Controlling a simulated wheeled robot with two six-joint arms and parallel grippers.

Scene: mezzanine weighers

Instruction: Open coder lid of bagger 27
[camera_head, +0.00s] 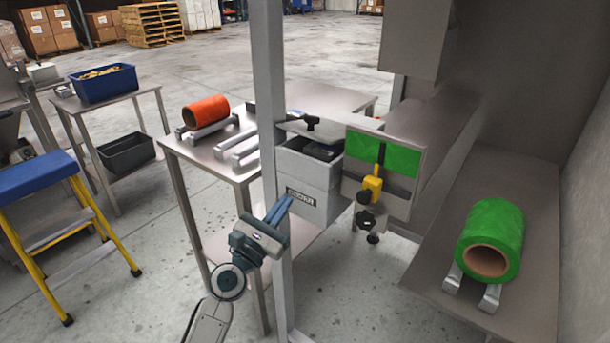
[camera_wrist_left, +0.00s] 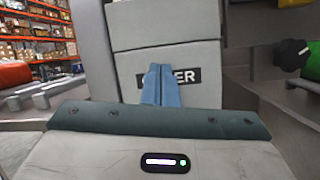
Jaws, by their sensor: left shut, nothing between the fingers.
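The coder of the bagger is a grey box (camera_head: 318,184) with a dark label on its front, left of the green film. In the left wrist view its front (camera_wrist_left: 205,105) fills the middle, with a horizontal seam above the label. The head view shows dark parts at its top; I cannot tell clearly how the lid sits. My left gripper (camera_head: 287,202) has its blue fingers together and empty. They are at the front of the coder, below its top, and cover part of the label in the left wrist view (camera_wrist_left: 160,70). Contact cannot be told. My right gripper is not in view.
A grey upright post (camera_head: 269,90) stands close left of the coder. Right of it are green film (camera_head: 365,155), a yellow part (camera_head: 372,188) and black knobs. A green roll (camera_head: 490,238) lies at right. A table with an orange roll (camera_head: 206,112) stands behind.

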